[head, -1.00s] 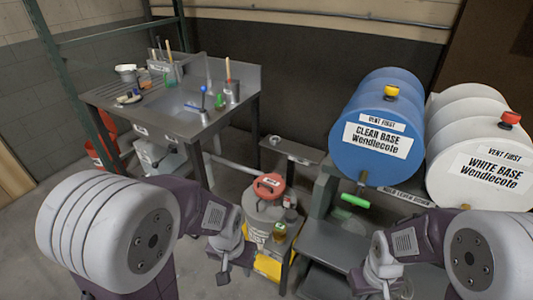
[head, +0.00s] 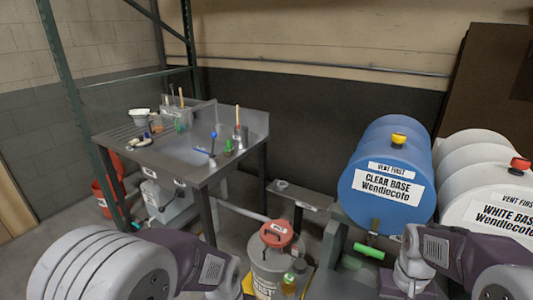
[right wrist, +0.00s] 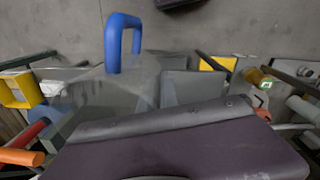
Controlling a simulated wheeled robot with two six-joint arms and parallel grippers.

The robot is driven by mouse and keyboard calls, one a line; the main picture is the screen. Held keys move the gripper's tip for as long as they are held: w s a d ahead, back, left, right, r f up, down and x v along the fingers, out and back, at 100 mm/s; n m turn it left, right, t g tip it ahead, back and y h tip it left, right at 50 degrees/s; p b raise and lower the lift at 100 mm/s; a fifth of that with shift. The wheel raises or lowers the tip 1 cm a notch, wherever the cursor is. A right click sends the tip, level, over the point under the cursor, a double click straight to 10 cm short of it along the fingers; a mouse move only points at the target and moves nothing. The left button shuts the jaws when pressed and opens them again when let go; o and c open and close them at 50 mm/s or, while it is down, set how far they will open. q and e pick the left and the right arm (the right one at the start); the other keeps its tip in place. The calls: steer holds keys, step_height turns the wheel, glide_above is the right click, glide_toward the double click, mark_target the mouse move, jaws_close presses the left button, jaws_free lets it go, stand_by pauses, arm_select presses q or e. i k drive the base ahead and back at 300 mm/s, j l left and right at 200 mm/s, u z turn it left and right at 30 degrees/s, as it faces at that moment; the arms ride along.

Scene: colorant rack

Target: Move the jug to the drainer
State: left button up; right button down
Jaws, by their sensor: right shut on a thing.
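In the right wrist view a blue loop handle (right wrist: 124,30) stands above a pale, see-through grey body, which I take for the jug. My right gripper (right wrist: 160,88) is shut on it; the exact contact is hard to make out. The jug does not show in the head view, where my right arm reaches down at the lower right and its gripper is out of frame. The drainer (head: 124,134) is the ribbed metal board at the left of the sink bench, far from my right arm. My left gripper is below the head view's edge.
Bottles and a white bowl (head: 139,114) stand on the drainer side; tools stand round the basin. A red-lidded can (head: 275,234) and a narrow shelf (head: 300,195) lie between bench and rack. Blue (head: 388,190) and white (head: 485,195) drums are at right.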

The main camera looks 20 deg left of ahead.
mark_target(132, 138)
steer(key=i+j+u, duration=0.1)
steer(key=j+u, duration=0.35)
steer(key=i+j+u, duration=0.1)
steer(key=j+u, duration=0.15)
steer(key=u, duration=0.2)
steer(key=i+j+u, duration=0.2)
steer(key=u, duration=0.25)
steer(key=i+j+u, duration=0.2)
steer(key=j+u, duration=0.25)
steer(key=i+u, duration=0.25)
steer(key=u, duration=0.2)
steer(key=i+u, duration=0.25)
steer(key=u, duration=0.2)
steer(key=i+z, duration=0.2)
steer(key=i, duration=0.2)
steer(key=i+j+z, duration=0.25)
steer(key=i, duration=0.15)
steer(key=i+j+z, duration=0.2)
steer(key=i, duration=0.15)
steer(key=i+j+z, duration=0.1)
steer(key=i+z, duration=0.15)
steer(key=i, duration=0.2)
steer(key=i+j+z, duration=0.2)
steer(key=i, duration=0.25)
